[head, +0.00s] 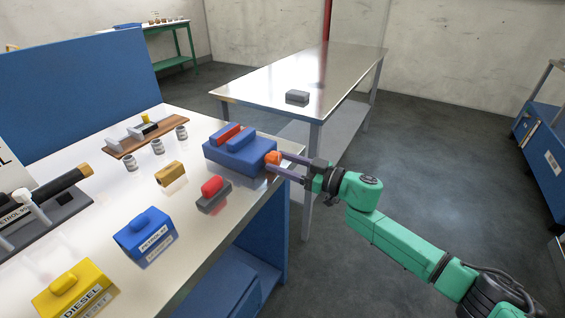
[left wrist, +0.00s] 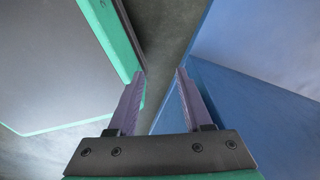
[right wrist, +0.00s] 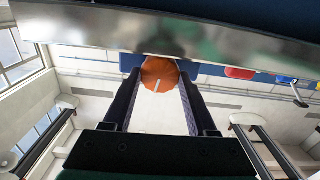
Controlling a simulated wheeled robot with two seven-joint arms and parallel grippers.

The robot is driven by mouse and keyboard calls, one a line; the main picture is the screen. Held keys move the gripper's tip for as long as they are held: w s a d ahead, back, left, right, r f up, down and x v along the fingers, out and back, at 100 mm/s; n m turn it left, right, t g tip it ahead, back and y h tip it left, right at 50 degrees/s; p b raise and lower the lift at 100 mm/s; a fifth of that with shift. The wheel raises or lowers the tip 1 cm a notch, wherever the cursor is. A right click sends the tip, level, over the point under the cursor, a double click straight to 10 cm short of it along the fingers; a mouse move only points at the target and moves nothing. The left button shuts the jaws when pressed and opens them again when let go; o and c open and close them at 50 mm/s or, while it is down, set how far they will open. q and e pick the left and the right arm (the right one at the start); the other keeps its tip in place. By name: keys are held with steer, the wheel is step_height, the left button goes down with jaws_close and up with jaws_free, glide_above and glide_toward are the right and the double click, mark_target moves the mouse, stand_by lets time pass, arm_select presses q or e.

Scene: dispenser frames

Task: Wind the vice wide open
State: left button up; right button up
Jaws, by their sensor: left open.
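The vice (head: 235,158) is a blue block near the right edge of the bench. On its top, a red bar (head: 226,134) sits close beside a raised blue bar; I cannot make out a clear gap between them. An orange knob (head: 273,158) sticks out of its right side. My right gripper (head: 279,163) reaches in from the right with its fingers on either side of the knob. In the right wrist view the knob (right wrist: 160,74) fills the space between the fingertips. My left gripper (left wrist: 160,75) is open and empty, outside the head view.
Near the vice are a red-and-grey object (head: 213,194), a tan block (head: 170,174) and several small jars. Blue (head: 146,238) and yellow (head: 75,293) fuel cans stand at the front. A metal table (head: 310,75) with a grey block (head: 297,96) stands behind.

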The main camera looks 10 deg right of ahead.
steer(key=c, duration=0.6)
steer(key=shift+r+n+p, duration=0.1)
steer(key=shift+n+p, duration=0.25)
steer(key=shift+n, duration=0.55)
steer(key=n, duration=0.4)
steer(key=shift+s, duration=0.1)
steer(key=o, duration=1.4)
steer(key=b+v, duration=0.2)
steer(key=v, duration=1.2)
steer(key=shift+s+d, duration=0.2)
